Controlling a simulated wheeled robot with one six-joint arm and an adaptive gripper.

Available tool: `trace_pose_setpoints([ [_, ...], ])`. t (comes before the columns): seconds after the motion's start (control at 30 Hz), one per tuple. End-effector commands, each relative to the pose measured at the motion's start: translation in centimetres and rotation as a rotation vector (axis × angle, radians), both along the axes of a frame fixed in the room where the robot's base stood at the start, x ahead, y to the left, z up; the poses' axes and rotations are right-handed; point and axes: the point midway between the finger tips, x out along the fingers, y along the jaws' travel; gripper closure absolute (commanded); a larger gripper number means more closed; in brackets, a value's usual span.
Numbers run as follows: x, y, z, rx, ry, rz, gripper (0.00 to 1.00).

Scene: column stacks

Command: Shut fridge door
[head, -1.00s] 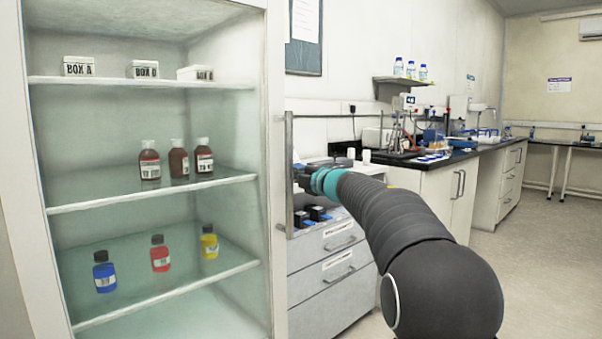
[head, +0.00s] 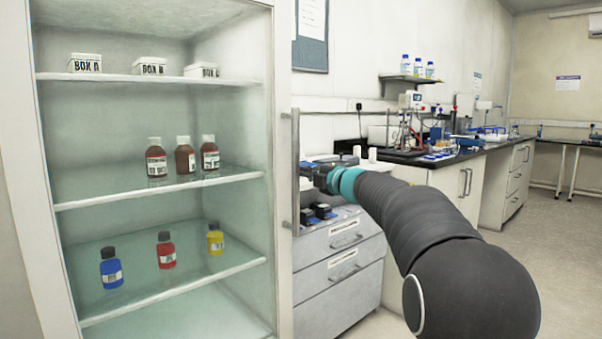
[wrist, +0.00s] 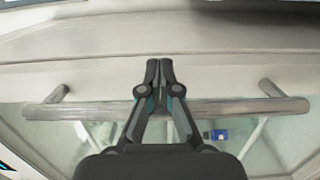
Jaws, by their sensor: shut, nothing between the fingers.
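The fridge (head: 50,215) fills the left of the head view, with its shelves in plain sight. A pale upright door frame (head: 283,255) runs along its right side and carries a long grey bar handle (head: 295,150). In the wrist view the handle (wrist: 75,109) crosses sideways on two mounts, in front of the pale frame (wrist: 230,72). My gripper (wrist: 159,65) is shut and empty, its fingers reaching across the handle with the tips at the frame. In the head view my gripper (head: 308,178) is beside the handle. I cannot tell whether a narrow door gap remains.
Several bottles and boxes stand on the fridge shelves, among them a blue bottle (head: 111,268) and a red bottle (head: 166,250). A drawer cabinet (head: 345,265) stands right behind my gripper. The floor (head: 555,250) at the right is clear.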

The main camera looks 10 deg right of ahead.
Motion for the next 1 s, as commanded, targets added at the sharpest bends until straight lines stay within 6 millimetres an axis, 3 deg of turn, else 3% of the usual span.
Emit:
trace_pose_setpoints([
  [0.03,-0.1,-1.5,0.0,0.0,0.001,-0.006,1.0],
  [0.3,-1.2,-6.7,0.0,0.0,0.001,-0.005,1.0],
  [0.6,-1.8,-9.5,-0.1,0.004,0.003,-0.007,1.0],
  [0.77,-0.9,-11.9,-0.1,0.043,0.018,-0.117,1.0],
  [0.83,-0.2,-14.1,-1.2,0.109,0.048,-0.223,1.0],
  [0.9,0.2,-16.9,-3.8,0.206,0.104,-0.357,1.0],
  [1.0,-1.3,-20.5,-7.0,0.351,0.188,-0.556,1.0],
])
